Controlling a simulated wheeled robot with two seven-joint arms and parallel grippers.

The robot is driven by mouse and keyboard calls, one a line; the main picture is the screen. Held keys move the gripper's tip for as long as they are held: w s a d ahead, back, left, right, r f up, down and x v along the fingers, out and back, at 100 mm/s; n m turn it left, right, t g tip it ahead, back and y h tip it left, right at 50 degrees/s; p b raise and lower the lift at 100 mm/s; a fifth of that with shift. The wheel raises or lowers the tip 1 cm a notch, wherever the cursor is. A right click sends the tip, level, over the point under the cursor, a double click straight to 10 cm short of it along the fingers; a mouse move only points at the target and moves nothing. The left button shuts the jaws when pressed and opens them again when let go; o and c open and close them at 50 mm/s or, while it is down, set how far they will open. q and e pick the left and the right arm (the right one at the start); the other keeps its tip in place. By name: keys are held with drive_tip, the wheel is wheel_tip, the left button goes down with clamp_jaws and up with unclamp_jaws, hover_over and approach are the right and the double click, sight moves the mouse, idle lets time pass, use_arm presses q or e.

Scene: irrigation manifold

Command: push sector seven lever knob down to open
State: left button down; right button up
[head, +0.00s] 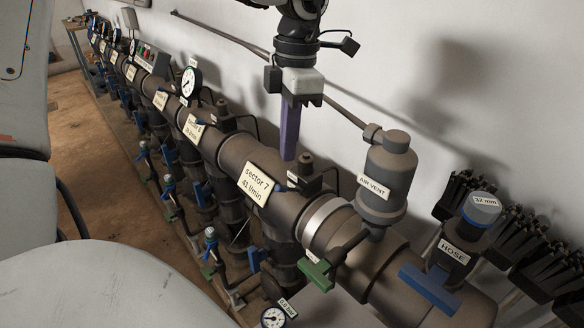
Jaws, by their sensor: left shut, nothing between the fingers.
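The sector 7 label (257,184) sits on the large grey-brown manifold pipe (240,155) near the middle of the head view. Below it, a blue lever (255,259) sticks out from the downpipe. I cannot tell for sure whether this is the sector seven lever knob. My left gripper (289,148) comes down from the top with its purple fingers shut and empty. Its tips appear just above or behind the pipe, near a small dark valve fitting (309,173), up and right of the label. Contact cannot be told. My right gripper is not in view.
An air vent canister (386,180) stands right of the gripper. A green handle (315,273), a blue hose handle (430,289) and a gauge (273,317) are nearby. More labelled sectors run to the far left. A white wall (450,70) is behind; wooden floor (100,190) lies left.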

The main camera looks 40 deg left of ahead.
sight(283, 186)
use_arm(q)
drive_tip(key=shift+s+r, duration=0.1)
drive_tip(key=shift+r, duration=0.15)
drive_tip(key=shift+f, duration=0.1)
drive_tip(key=f+b, duration=0.1)
drive_tip(key=f, duration=0.1)
drive_tip(key=f+b, duration=0.1)
drive_tip(key=f, duration=0.1)
drive_tip(key=f+b, duration=0.2)
drive_tip(key=shift+s+a, duration=0.15)
drive_tip(key=shift+s, duration=0.1)
drive_tip(key=shift+f, duration=0.45)
